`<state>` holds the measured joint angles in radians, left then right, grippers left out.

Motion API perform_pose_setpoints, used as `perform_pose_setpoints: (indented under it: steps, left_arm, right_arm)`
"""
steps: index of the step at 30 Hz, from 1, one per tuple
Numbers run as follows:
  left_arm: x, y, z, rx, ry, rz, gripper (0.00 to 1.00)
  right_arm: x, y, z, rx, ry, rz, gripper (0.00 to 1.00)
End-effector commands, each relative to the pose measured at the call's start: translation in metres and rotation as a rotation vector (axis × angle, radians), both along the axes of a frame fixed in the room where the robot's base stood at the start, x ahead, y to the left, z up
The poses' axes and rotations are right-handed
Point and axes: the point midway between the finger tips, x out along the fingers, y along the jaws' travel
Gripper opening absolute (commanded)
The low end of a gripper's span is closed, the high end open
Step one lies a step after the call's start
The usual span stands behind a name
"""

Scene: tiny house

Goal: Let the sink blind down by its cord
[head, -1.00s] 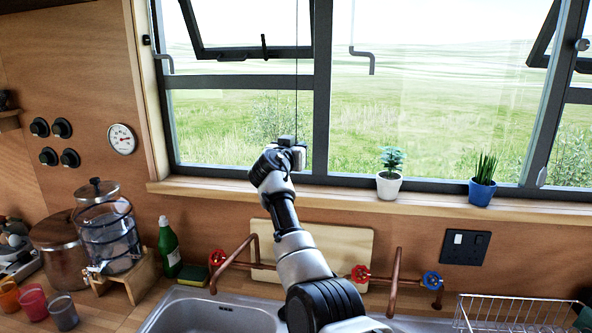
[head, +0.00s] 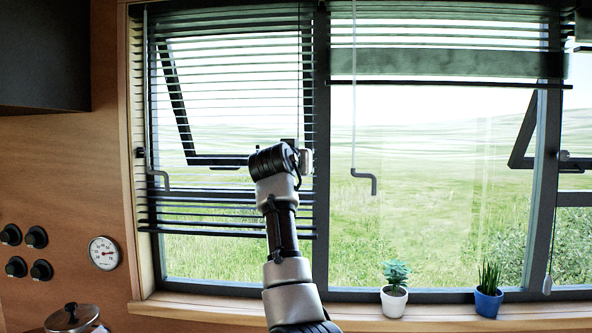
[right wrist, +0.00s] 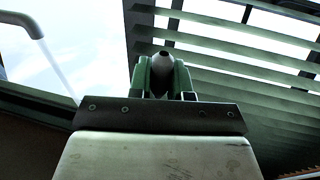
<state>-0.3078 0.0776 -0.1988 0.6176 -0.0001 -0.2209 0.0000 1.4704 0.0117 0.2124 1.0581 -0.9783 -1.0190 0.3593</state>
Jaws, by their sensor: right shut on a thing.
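The blind over the left window (head: 225,230) has dark slats spread over the upper and middle part of the pane. My right gripper (head: 304,160) is in front of this window's right side, beside the frame post. My left gripper is not in view.
A second blind (head: 440,62) is bunched high over the middle window. Grey crank handles (head: 365,180) hang by the windows. Two potted plants (head: 394,302) (head: 488,304) stand on the sill (head: 430,318). Another cord with a pale end (head: 547,284) hangs at right.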

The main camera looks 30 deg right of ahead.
Motion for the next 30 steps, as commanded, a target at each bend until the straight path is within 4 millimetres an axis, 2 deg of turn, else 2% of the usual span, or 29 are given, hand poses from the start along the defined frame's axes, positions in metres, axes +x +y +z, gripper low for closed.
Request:
perform_pose_setpoints:
  steps: [1, 6, 15, 19, 20, 24, 30]
  left_arm:
    - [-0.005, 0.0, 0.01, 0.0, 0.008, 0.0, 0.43]
    - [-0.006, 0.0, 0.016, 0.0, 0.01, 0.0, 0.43]
    - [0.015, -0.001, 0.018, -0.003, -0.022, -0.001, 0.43]
    - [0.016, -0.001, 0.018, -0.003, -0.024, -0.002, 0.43]
    - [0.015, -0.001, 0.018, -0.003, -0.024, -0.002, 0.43]
    - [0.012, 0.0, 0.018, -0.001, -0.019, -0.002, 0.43]
    - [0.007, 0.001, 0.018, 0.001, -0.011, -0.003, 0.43]
  right_arm:
    - [0.0, 0.0, 0.01, 0.004, 0.003, 0.0, 0.0]
    - [0.0, 0.0, 0.02, 0.004, 0.005, -0.001, 0.0]
    - [0.001, 0.0, 0.021, 0.004, 0.004, -0.001, 0.0]
    - [0.001, 0.0, 0.021, 0.004, 0.004, -0.001, 0.0]
    - [0.001, 0.0, 0.021, 0.004, 0.004, -0.001, 0.22]
    - [0.0, 0.0, 0.022, 0.004, 0.003, -0.001, 0.43]
    - [0.0, 0.0, 0.022, 0.003, 0.003, -0.001, 0.43]
